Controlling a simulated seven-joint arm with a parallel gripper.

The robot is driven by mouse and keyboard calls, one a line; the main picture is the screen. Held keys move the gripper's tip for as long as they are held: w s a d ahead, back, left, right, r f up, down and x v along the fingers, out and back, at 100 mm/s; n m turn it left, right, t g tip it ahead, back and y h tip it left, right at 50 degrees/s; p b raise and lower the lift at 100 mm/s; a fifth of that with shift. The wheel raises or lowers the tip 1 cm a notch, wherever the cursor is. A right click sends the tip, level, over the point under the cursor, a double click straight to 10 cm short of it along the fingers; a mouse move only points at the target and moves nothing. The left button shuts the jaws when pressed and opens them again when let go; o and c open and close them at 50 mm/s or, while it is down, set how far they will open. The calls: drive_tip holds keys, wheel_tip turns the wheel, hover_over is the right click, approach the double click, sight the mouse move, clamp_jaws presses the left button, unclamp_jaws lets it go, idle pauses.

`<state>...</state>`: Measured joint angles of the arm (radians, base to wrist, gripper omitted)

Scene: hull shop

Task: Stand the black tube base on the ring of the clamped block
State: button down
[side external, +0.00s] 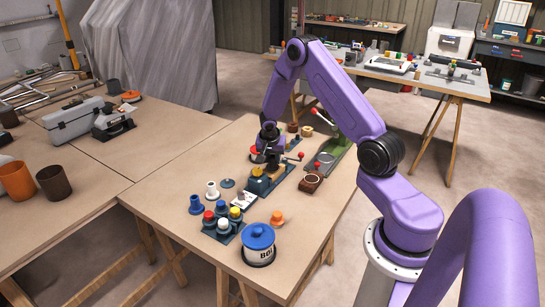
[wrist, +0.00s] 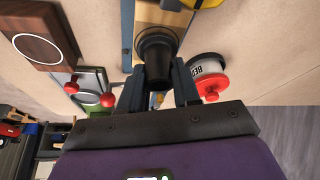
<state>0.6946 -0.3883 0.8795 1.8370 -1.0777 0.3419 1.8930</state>
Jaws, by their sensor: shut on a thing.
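My gripper (wrist: 157,92) is shut on the black tube base (wrist: 158,48), which sits between its two fingers in the wrist view. The tube base has a wide dark round rim. A pale wooden block (wrist: 160,14) with a blue strip along its side lies beyond it, and the tube base hides part of it. In the side view my gripper (side external: 268,150) is above the block area at the middle of the bench, where a blue clamp (side external: 259,186) shows. The ring is not clear in either view. I cannot tell whether the tube base touches the block.
A red-lidded tin (wrist: 208,78) stands close to the right finger. Red-knobbed levers (wrist: 72,86) and a brown wooden piece (wrist: 38,45) lie left. In the side view a blue-lidded tin (side external: 258,252) and a rack of coloured caps (side external: 222,238) stand near the front.

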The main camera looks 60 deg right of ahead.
drive_tip(key=shift+f, duration=0.25)
drive_tip(key=c, duration=1.1)
unclamp_jaws()
drive_tip(key=v, duration=1.1)
